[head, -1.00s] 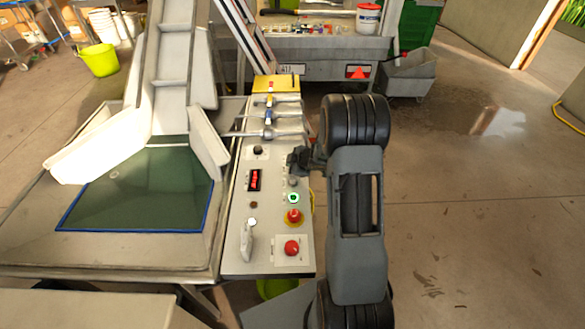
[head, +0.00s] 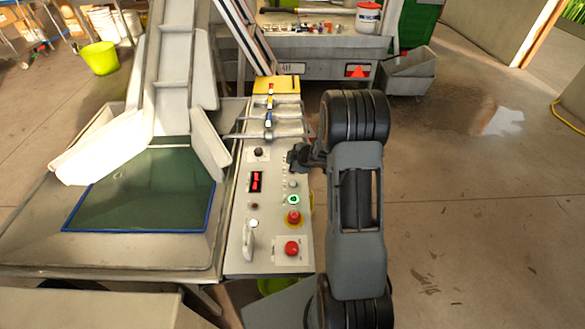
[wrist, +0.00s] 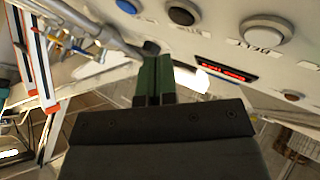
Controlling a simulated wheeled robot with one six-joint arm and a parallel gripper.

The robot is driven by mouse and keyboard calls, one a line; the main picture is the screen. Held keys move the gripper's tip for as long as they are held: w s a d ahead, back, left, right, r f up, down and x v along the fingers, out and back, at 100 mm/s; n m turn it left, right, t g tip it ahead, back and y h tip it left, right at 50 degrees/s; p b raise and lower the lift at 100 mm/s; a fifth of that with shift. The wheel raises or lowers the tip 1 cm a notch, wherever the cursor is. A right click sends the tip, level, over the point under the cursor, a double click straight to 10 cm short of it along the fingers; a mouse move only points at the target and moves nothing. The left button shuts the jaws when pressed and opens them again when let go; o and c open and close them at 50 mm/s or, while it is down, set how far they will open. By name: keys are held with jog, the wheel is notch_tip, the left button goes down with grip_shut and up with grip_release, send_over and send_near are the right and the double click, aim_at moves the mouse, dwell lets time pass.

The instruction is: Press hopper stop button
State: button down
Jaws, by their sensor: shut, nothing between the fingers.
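The grey control panel (head: 233,255) stands left of my arm. It carries a red button (head: 291,248) on a pale plate at the near end, a red mushroom button (head: 293,217) on a yellow ring, a green-lit button (head: 293,199), and a black knob (head: 258,152). Labels are too small to tell which is hopper stop. My gripper (head: 296,160) is shut and empty at the panel's right side, beyond the green-lit button.
A red display (head: 256,182) is left of the buttons. Metal levers (head: 270,133) and a yellow box (head: 275,83) are at the panel's far end. A hopper with a blue-edged opening (head: 140,231) is at left. Open floor (head: 470,240) lies right of my arm.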

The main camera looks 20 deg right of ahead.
jog(key=shift+r+p, duration=1.55)
jog(key=shift+r, duration=0.25)
jog(key=shift+d+f, duration=0.1)
